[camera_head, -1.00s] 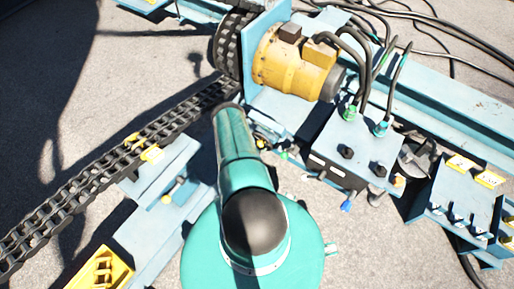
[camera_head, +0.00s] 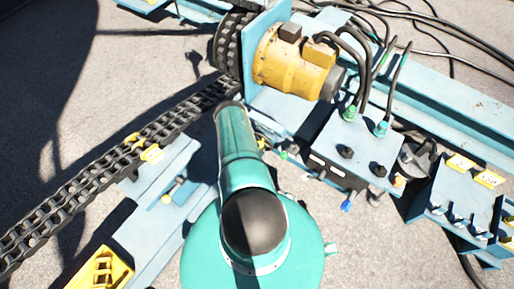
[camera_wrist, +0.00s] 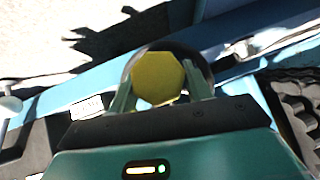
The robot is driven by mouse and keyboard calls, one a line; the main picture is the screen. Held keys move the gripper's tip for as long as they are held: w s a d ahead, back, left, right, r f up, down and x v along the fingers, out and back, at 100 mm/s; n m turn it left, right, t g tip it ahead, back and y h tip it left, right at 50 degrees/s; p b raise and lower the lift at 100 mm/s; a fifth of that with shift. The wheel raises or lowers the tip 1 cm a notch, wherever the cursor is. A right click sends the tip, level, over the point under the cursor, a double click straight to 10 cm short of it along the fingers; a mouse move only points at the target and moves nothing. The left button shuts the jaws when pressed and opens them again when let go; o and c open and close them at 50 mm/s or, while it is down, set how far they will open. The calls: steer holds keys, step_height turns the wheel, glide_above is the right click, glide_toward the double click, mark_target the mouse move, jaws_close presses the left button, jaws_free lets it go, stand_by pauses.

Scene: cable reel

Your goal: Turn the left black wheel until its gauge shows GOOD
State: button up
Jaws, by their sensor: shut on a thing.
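In the wrist view, my gripper (camera_wrist: 160,98) has its two pale fingers on either side of a round dark-rimmed wheel with a yellow many-sided face (camera_wrist: 158,78). The gripper is shut on this wheel. The wheel sits in front of a blue beam. A small white plate with dark marks (camera_wrist: 87,107) is left of the fingers. I cannot read it or tell whether it is the gauge. In the head view, my own arm hides the gripper and the held wheel. No reading of GOOD can be made out.
A black chain (camera_head: 110,168) runs from lower left to a toothed drum (camera_head: 228,45) beside a yellow motor (camera_head: 290,62). A blue box (camera_head: 352,140) with black knobs and cables stands right of my arm. A lever box (camera_head: 462,205) is farther right. Cables lie at upper right.

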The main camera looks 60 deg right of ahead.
steer(key=m+t+h, duration=0.1)
steer(key=m+t, duration=0.1)
steer(key=t, duration=0.1)
steer(key=shift+s+t, duration=0.1)
steer(key=shift+t, duration=0.3)
stand_by(0.3)
steer(key=o, duration=1.4)
steer(key=v, duration=1.4)
steer(key=shift+f, duration=0.1)
